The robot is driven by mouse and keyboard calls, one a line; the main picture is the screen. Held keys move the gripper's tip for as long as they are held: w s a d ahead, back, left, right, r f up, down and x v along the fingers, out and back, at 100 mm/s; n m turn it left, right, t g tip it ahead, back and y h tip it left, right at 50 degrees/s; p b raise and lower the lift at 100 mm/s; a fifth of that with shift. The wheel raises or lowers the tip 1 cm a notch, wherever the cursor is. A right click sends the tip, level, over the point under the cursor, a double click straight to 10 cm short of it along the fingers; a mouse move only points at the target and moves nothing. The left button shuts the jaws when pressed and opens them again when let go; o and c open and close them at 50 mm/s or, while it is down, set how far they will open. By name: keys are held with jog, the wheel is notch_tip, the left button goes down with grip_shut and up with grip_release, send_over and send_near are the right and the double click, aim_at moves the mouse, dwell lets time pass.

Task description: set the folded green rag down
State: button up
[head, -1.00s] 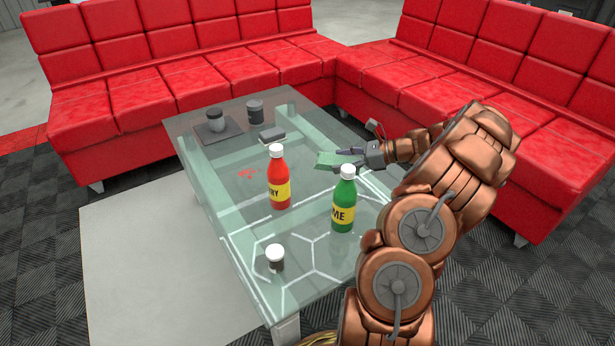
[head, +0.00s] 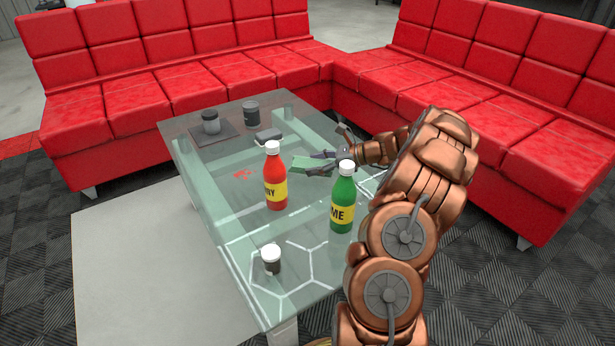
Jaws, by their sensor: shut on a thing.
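The folded green rag (head: 307,164) is a flat green piece in the jaws of my gripper (head: 318,163), which is shut on it. Gripper and rag are over the glass table (head: 215,185), behind the red and green bottles. Whether the rag touches the glass or hangs just above it, I cannot tell. A red spill mark (head: 242,174) shows on the glass left of the rag.
A red bottle (head: 274,180) and a green bottle (head: 342,205) stand upright in front of the gripper. A small white-capped jar (head: 271,260) stands nearer. A dark tray (head: 214,134), a grey cup (head: 211,120), a dark can (head: 252,113) and a small grey block (head: 268,136) are farther back. Red sofas (head: 210,90) border the table.

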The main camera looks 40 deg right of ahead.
jog(key=shift+w+a+f+b, duration=0.1)
jog(key=shift+w+a+b, duration=0.15)
jog(key=shift+w, duration=0.3)
jog(key=shift+w+a+f+b, duration=0.1)
jog(key=shift+w+a, duration=0.15)
jog(key=shift+w, duration=0.3)
jog(key=shift+w+a+f+b, duration=0.1)
jog(key=shift+w+f+b, duration=0.05)
jog(key=shift+f+b, duration=1.25)
jog(key=shift+f+p, duration=0.4)
jog(key=o, duration=1.1)
jog(key=shift+o, duration=0.2)
jog(key=p+v, duration=0.1)
jog(key=v, duration=0.2)
jog(key=p+v, duration=0.1)
jog(key=v, duration=0.3)
jog(key=p+v, duration=0.2)
jog(key=v, duration=0.2)
jog(key=shift+w+a+r, duration=0.1)
jog(key=shift+w+r, duration=0.05)
jog(key=shift+r, duration=0.1)
jog(key=shift+s+d+r, duration=0.15)
jog(key=shift+s+d, duration=0.2)
jog(key=shift+s, duration=0.15)
